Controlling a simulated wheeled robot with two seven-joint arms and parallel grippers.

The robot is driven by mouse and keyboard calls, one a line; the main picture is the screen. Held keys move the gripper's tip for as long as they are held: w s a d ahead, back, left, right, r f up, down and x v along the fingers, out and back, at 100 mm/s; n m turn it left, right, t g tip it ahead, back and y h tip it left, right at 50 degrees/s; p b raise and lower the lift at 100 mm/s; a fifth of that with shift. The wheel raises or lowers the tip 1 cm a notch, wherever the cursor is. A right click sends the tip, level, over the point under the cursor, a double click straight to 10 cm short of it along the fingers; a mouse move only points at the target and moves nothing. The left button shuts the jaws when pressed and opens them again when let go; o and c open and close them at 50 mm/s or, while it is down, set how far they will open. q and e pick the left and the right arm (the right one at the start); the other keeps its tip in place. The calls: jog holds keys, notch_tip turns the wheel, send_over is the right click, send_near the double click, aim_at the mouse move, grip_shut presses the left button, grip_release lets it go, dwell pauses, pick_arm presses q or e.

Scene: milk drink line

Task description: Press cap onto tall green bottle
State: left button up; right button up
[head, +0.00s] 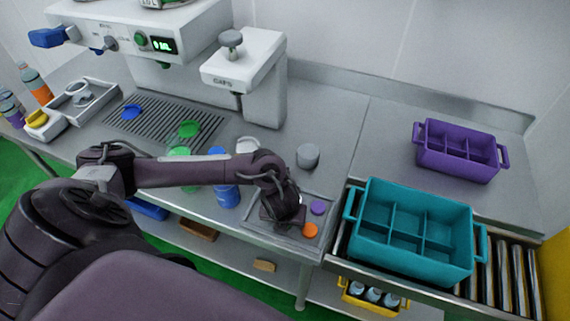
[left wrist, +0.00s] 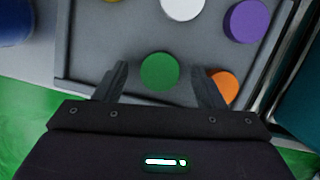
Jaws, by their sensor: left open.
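A round green cap (left wrist: 160,71) lies on the cap tray (left wrist: 85,62), between the fingers of my left gripper (left wrist: 160,80) in the left wrist view. The fingers are open, one on each side of the cap, with no clear contact. In the head view my left gripper (head: 284,218) points down over the tray (head: 262,238) and hides the green cap. A green container (head: 180,152), perhaps the tall green bottle, stands at the counter's front, partly hidden behind my left arm. My right gripper is not in view.
Purple (left wrist: 247,20), orange (left wrist: 222,88) and white (left wrist: 182,8) caps lie near the green one. A blue container (head: 226,192) stands left of the tray. A grey cylinder (head: 308,156) stands behind it. A teal crate (head: 410,230) sits close on the right.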

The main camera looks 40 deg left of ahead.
pick_arm(q)
jog(key=c, duration=1)
jog(key=shift+r, duration=0.15)
jog(key=shift+c, duration=0.2)
notch_tip(320, 180, up, 20)
jog(key=p, duration=0.7)
jog(key=shift+f+p, duration=0.2)
jog(key=shift+p, duration=0.15)
